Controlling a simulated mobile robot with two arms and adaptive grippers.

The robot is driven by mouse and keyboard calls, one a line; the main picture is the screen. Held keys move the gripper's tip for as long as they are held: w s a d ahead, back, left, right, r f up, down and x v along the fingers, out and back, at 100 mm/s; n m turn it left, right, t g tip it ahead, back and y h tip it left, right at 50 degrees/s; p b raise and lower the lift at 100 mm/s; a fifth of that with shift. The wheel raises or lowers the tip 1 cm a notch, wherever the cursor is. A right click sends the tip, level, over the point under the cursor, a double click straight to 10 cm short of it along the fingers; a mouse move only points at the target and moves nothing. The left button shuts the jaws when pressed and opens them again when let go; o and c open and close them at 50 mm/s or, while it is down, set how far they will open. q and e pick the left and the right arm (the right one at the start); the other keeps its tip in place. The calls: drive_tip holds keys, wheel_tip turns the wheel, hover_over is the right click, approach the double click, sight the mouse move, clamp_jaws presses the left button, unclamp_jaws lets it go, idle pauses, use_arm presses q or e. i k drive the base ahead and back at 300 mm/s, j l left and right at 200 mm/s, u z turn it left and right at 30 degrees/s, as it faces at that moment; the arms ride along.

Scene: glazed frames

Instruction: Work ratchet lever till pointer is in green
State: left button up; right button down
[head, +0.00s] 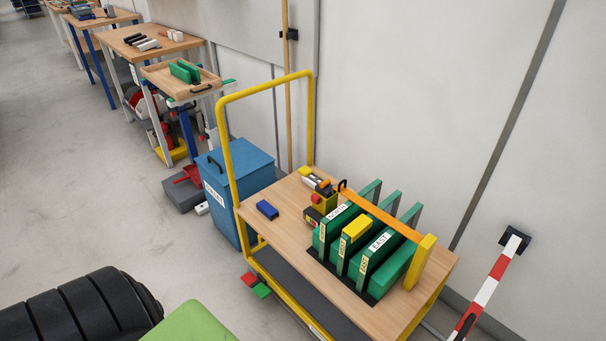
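A ratchet (317,182) with a pale and dark handle sits at the left end of an orange strap (375,210). The strap runs over several green upright frames (384,243), labelled NORTH and EAST, to a yellow post (420,262) on a wooden-topped cart. A yellow block with a red button-like part (317,199) is just below the ratchet. A small coloured patch (311,221) beside the frames may be the gauge; its pointer is too small to read. Neither of my grippers is in view.
The cart (280,235) has a yellow push handle (229,165). A blue block (267,209) lies on its top. A blue bin (240,178) stands behind left. A red-white barrier bar (490,283) is at right.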

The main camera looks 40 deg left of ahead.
sight(306, 172)
drive_tip(key=j, duration=0.45)
drive_tip(key=k+j+z, duration=0.15)
drive_tip(key=j, duration=0.8)
drive_tip(key=k+j+z, duration=0.15)
drive_tip(key=j, duration=0.3)
drive_tip(key=k+j, duration=0.1)
drive_tip(key=j, duration=0.4)
drive_tip(key=i+j+z, duration=0.1)
drive_tip(key=j, duration=0.35)
drive_tip(key=i+j+z, duration=0.1)
drive_tip(key=j, duration=0.35)
drive_tip(key=i+j, duration=0.2)
drive_tip(key=j, duration=0.3)
drive_tip(key=i+j+z, duration=0.15)
drive_tip(key=j, duration=0.3)
drive_tip(key=i+j+z, duration=0.1)
drive_tip(key=j, duration=0.4)
drive_tip(key=k, duration=0.6)
